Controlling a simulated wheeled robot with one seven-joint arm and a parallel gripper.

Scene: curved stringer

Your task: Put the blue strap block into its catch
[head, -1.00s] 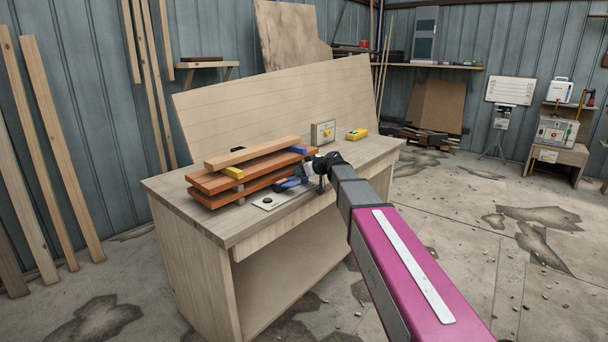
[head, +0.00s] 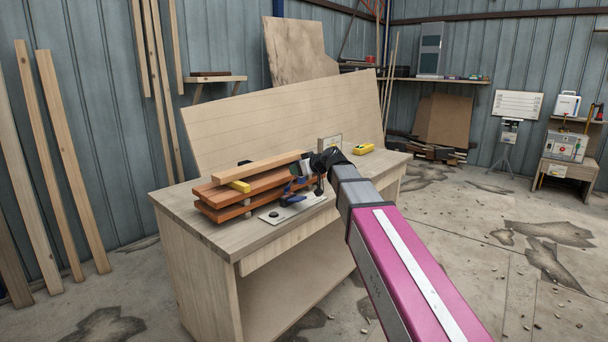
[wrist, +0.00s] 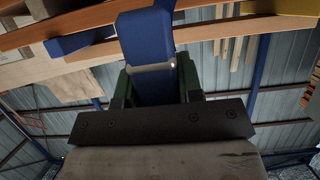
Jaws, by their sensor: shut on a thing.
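My gripper (head: 306,168) is at the right end of the stack of curved reddish boards (head: 250,188) on the workbench. In the wrist view my gripper (wrist: 157,78) is shut on a blue block (wrist: 146,38) with a pale band across it. The block's far end reaches up to the boards' edges. I cannot tell whether it touches them. Another blue piece (wrist: 80,42) sits between boards to its left. The catch cannot be made out clearly. A blue-and-black tool (head: 289,191) lies below my gripper.
A light plate (head: 284,212) lies on the bench (head: 186,207). A yellow item (head: 363,149) sits at the back right. A tall panel (head: 285,115) stands behind.

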